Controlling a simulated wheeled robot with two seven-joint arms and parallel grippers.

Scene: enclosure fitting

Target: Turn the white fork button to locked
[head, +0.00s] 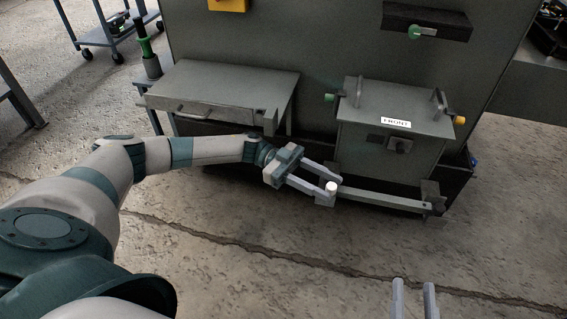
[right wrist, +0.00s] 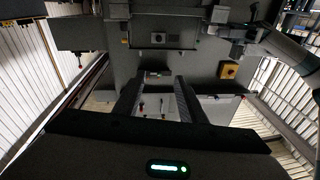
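The white fork button (head: 331,187) is a small pale round knob on top of the grey block at the left end of the low front bar (head: 385,199). My left gripper (head: 329,187) reaches it from the left, with its two fingers apart and the button between the tips. I cannot tell whether the fingers press on it. No lock marking on the button is readable. My right gripper (head: 414,284) is open and empty at the bottom of the head view, well apart from the button; its spread fingers also show in the right wrist view (right wrist: 160,85).
A grey enclosure (head: 387,150) labelled FRONT, with top handles and side knobs, stands behind the bar. A grey bench (head: 225,85) is to its left, near my left arm. A large grey cabinet (head: 320,40) rises behind. The floor in front (head: 240,225) is clear.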

